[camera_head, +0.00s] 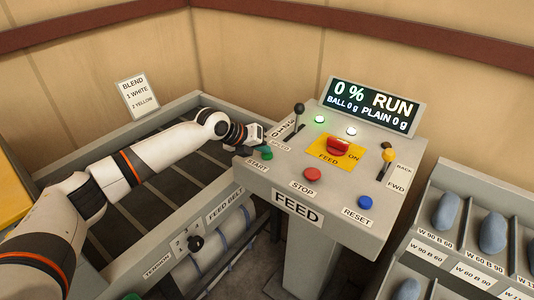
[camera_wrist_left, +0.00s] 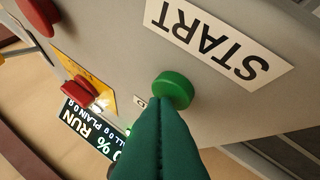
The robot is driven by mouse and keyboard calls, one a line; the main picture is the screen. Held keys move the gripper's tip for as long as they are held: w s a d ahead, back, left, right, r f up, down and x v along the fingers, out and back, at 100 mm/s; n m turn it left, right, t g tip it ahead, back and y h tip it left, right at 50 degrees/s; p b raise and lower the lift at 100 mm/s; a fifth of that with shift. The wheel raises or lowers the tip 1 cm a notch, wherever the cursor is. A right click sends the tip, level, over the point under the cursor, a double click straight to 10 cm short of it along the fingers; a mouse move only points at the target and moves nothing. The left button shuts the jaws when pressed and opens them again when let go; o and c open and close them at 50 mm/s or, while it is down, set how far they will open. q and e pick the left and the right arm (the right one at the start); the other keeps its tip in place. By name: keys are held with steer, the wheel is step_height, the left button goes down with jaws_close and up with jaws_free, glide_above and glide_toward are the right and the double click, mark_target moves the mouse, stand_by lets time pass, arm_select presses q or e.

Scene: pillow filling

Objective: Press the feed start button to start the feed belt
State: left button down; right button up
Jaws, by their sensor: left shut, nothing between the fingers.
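The green START button (camera_head: 266,153) sits at the left edge of the FEED console (camera_head: 232,175), beside its START label (camera_head: 258,168). In the left wrist view the button (camera_wrist_left: 173,90) shows as a round green cap on the grey panel. My left gripper (camera_head: 262,140) reaches in from the left and is at the button. In the left wrist view its dark green fingers (camera_wrist_left: 160,102) are shut and empty, with the tip overlapping the lower edge of the cap. I cannot tell whether it touches. The right gripper is not in view.
A display (camera_head: 374,107) reads 0 % RUN. A red FEED switch (camera_head: 338,146), red STOP button (camera_head: 312,174), blue RESET button (camera_head: 365,202), black lever (camera_head: 298,112) and yellow-knobbed lever (camera_head: 388,155) are on the console. The feed belt (camera_head: 100,212) lies left; a rack (camera_head: 470,180) stands right.

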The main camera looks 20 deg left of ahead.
mark_target(263, 156)
arm_select(q)
steer(key=shift+f, duration=0.1)
stand_by(0.3)
steer(key=shift+r+p, duration=0.55)
steer(key=shift+r, duration=0.35)
steer(key=shift+r+p, duration=1.65)
steer(key=shift+r, duration=0.9)
steer(key=shift+f, duration=0.15)
